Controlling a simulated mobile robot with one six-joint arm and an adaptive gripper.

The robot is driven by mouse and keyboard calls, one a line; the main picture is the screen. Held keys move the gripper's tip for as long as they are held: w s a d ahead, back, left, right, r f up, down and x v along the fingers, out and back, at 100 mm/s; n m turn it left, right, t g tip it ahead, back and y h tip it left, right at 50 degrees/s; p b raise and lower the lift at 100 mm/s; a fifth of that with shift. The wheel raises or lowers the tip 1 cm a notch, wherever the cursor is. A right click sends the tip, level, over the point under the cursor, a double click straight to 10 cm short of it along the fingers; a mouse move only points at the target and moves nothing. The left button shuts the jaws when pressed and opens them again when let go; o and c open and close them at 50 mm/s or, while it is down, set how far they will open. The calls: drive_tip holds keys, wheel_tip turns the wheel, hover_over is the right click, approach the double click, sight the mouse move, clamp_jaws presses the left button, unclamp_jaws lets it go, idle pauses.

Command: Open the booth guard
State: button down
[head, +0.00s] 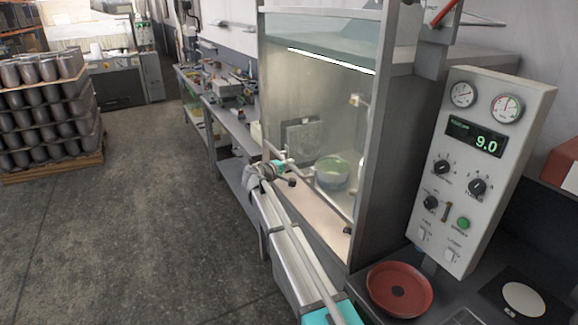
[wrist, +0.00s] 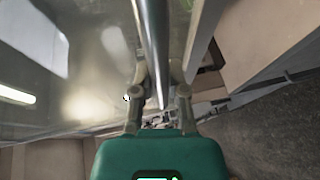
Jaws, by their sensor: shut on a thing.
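The booth guard (head: 305,105) is a large clear pane on the front of a grey booth in the head view. A thin metal bar (head: 319,196) runs along its lower part. My gripper (head: 287,166) is at the left part of this bar, shut on it. In the wrist view the bar (wrist: 152,45) runs from the top of the picture down between the two fingers of my gripper (wrist: 160,92). The pane (wrist: 65,60) fills the left of that view. The exact finger contact is small and partly hidden in the head view.
Inside the booth stands a round pan (head: 332,172) with greenish contents. A control panel (head: 478,175) reading 9.0 stands right of the booth, above a red dish (head: 399,289). A long workbench (head: 222,118) lies behind.

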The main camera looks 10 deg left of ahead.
drive_tip(key=p, duration=2.8)
approach(298, 88)
drive_tip(key=x, duration=0.5)
drive_tip(key=shift+w, duration=0.15)
drive_tip(key=c, duration=0.6)
unclamp_jaws()
drive_tip(key=shift+c, duration=0.2)
drive_tip(key=shift+f, duration=0.1)
wheel_tip(298, 88, down, 29)
drive_tip(key=b, duration=2.9)
drive_tip(key=p+v, duration=0.2)
drive_tip(key=v, duration=1.2)
drive_tip(key=shift+p, duration=0.3)
